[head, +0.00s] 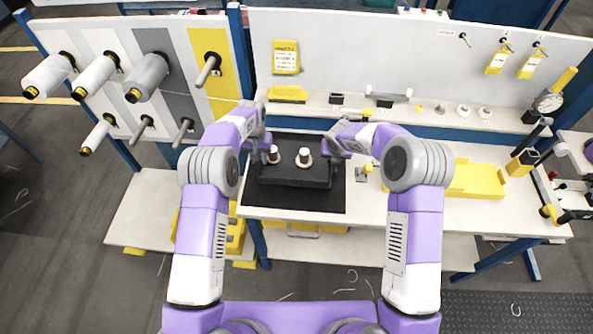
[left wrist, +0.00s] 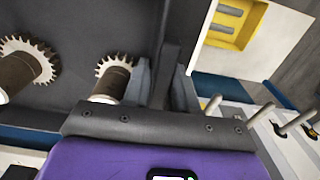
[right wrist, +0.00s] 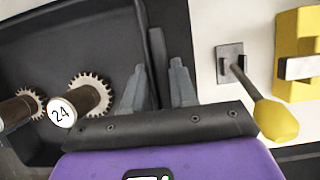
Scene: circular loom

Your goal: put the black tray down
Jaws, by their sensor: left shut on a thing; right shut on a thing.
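The black tray (head: 295,181) is over the dark mat (head: 300,203) on the workbench, roughly level. I cannot tell whether it touches the mat. Two dark spools with pale toothed flanges stand in it: the left spool (head: 273,155) and the right spool (head: 304,157), whose top reads 24 in the right wrist view (right wrist: 62,112). My left gripper (head: 263,150) is shut on the tray's left wall, which shows between the fingers in the left wrist view (left wrist: 176,50). My right gripper (head: 336,150) is shut on the right wall, also seen in the right wrist view (right wrist: 157,55).
A small yellow-knobbed tool (head: 364,172) stands just right of the mat. A yellow bin (head: 476,181) lies farther right. A shelf (head: 330,104) with small parts runs behind the tray. A panel with white rolls (head: 148,77) stands at the left.

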